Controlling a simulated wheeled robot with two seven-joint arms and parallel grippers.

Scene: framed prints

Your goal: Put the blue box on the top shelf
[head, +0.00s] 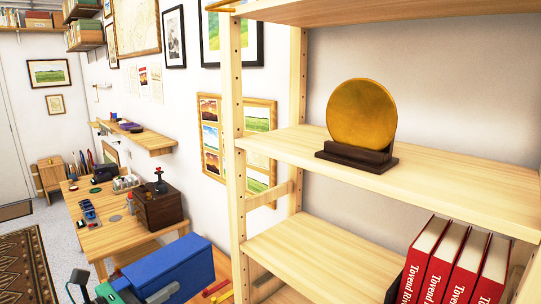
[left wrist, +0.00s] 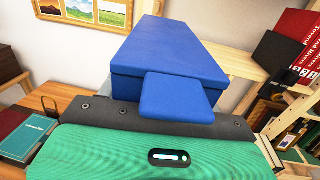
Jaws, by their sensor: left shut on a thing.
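The blue box (head: 178,262) is at the bottom of the head view, left of the wooden shelf unit and below the level of the shelf with the gold disc. My left gripper (head: 150,287) is shut on its near end. In the left wrist view the blue box (left wrist: 170,55) extends away from my left gripper (left wrist: 177,97); the grip contact is partly hidden. The top shelf (head: 390,12) in view crosses the upper edge of the head view, and only its underside and front edge show. My right gripper is not in view.
A gold disc (head: 362,113) on a dark stand occupies a middle shelf (head: 440,185). Red books (head: 450,265) stand on the shelf below. The unit's upright post (head: 233,150) is close to the box's right. A wooden desk (head: 105,235) stands behind at left.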

